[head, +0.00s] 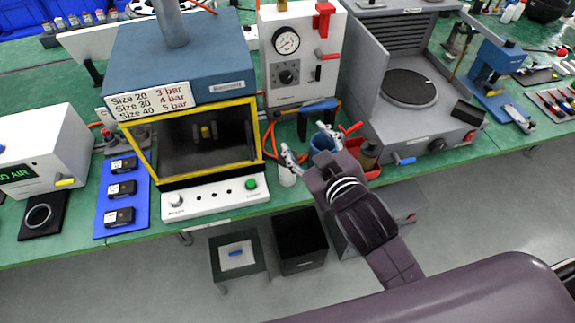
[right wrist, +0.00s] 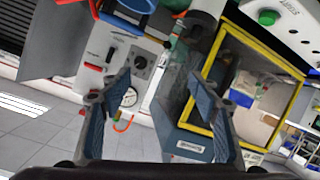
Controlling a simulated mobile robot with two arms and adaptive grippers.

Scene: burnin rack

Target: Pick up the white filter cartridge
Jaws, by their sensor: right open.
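A small white cylinder (head: 287,176), which looks like the white filter cartridge, stands upright at the bench's front edge, just right of the yellow-framed machine. Part of it is hidden by a finger of my right gripper (head: 307,147). That gripper is open, its fingers spread over the bench edge, with nothing seen held between them. In the right wrist view the open fingers (right wrist: 160,85) are apart and empty. A pale shape (right wrist: 208,7) at the top edge there may be the cartridge, but it is cut off. My left gripper is not in view.
The yellow-framed chamber (head: 153,170) is to the left, a grey machine (head: 440,130) to the right. A black bin (head: 300,262) is on the floor.

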